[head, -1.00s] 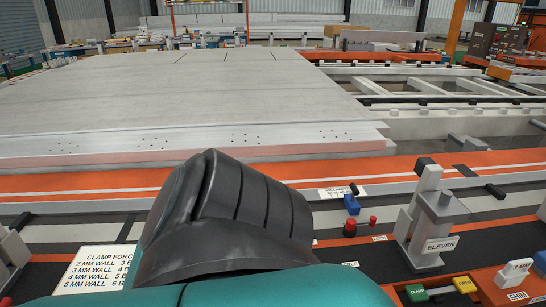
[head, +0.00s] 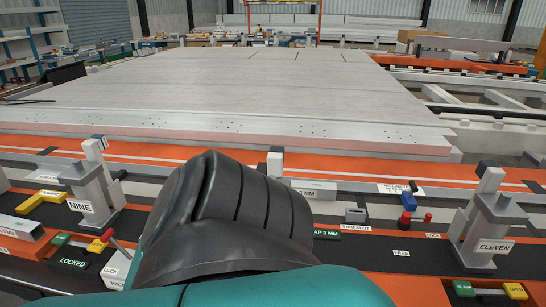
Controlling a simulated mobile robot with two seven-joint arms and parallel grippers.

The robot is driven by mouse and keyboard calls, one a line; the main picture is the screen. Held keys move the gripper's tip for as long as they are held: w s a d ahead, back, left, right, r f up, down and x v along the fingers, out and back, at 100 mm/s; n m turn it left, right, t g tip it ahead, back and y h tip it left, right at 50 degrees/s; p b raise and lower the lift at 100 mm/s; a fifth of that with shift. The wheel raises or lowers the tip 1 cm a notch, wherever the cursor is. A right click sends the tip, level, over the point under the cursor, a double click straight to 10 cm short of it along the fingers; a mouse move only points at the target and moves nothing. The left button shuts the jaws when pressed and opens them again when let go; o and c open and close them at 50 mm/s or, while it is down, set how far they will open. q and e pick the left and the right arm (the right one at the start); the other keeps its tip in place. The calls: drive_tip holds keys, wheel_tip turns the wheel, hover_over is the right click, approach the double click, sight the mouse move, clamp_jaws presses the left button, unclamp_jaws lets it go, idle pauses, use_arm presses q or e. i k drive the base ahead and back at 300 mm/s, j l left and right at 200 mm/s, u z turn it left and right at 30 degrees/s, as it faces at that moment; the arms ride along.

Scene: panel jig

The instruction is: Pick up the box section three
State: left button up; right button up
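I cannot make out a box section marked three in the head view. A grey block with a partly hidden label ending in MM (head: 315,189) sits behind my dark arm part, and another grey block (head: 20,228) with an MM label lies at the left edge. A label reading GAP 3 MM, partly covered, lies on the near strip. Neither gripper shows. A black and teal part of my own arm fills the lower middle and hides the jig behind it.
Clamp post NINE (head: 92,195) stands at left and clamp post ELEVEN (head: 488,230) at right. A large pale panel (head: 250,95) lies beyond the orange rail (head: 190,152). A blue and red knob (head: 408,203) and a shim slot block (head: 355,214) stand between the posts.

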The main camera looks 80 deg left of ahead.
sight(309, 189)
drive_tip(key=u, duration=2.45)
